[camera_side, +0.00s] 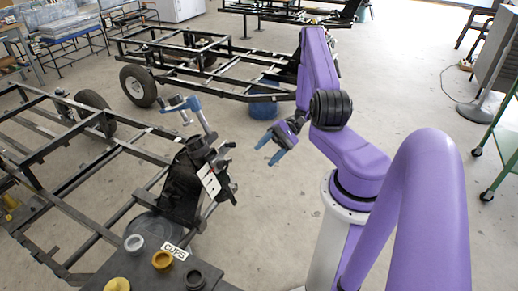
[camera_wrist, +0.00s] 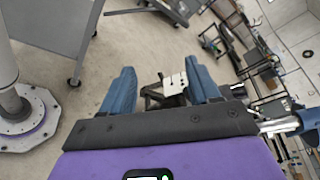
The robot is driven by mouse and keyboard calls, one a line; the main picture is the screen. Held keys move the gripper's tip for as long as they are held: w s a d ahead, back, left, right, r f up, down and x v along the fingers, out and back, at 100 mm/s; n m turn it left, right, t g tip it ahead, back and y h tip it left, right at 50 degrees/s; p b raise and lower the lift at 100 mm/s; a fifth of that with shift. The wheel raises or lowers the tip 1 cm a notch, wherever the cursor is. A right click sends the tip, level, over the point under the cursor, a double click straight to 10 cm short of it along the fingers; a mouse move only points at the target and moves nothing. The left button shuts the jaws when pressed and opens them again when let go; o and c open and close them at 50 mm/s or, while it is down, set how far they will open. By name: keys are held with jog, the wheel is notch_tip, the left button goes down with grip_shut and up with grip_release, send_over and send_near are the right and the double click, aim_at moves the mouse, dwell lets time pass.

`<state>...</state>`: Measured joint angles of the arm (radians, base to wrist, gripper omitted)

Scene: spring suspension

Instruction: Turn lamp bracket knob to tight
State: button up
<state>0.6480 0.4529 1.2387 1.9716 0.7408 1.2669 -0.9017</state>
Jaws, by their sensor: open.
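My gripper (camera_side: 269,149) is open and empty, held in the air to the right of the dark bracket assembly (camera_side: 183,185). That assembly stands at the end of a black frame. It carries a grey arm with a blue piece (camera_side: 181,103) on top, and a white card with dark marks (camera_side: 209,181). In the wrist view, the two blue fingers of my gripper (camera_wrist: 162,82) are spread apart. A white plate with dark spots (camera_wrist: 174,84) shows between them, farther off and not touched. I cannot make out for sure which part is the lamp bracket knob, or its setting.
A wheeled black frame (camera_side: 220,75) and a blue tub (camera_side: 263,106) stand behind. The floor around my gripper is clear.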

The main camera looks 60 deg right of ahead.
jog(key=s+a+r+n+g+h, duration=0.2)
jog(key=a+r+n+g+h, duration=0.2)
jog(key=a+r+n+h, duration=0.3)
jog(key=s+a+r+n+g+h, duration=0.3)
jog(key=a+r+n+h, duration=0.4)
jog(key=a+n, duration=0.3)
jog(key=shift+s+a+r+n+g+h, duration=0.15)
jog(key=shift+a+r+n+g+h, duration=0.15)
jog(key=shift+r+n+g, duration=0.45)
dwell(0.7)
jog(key=shift+r, duration=0.15)
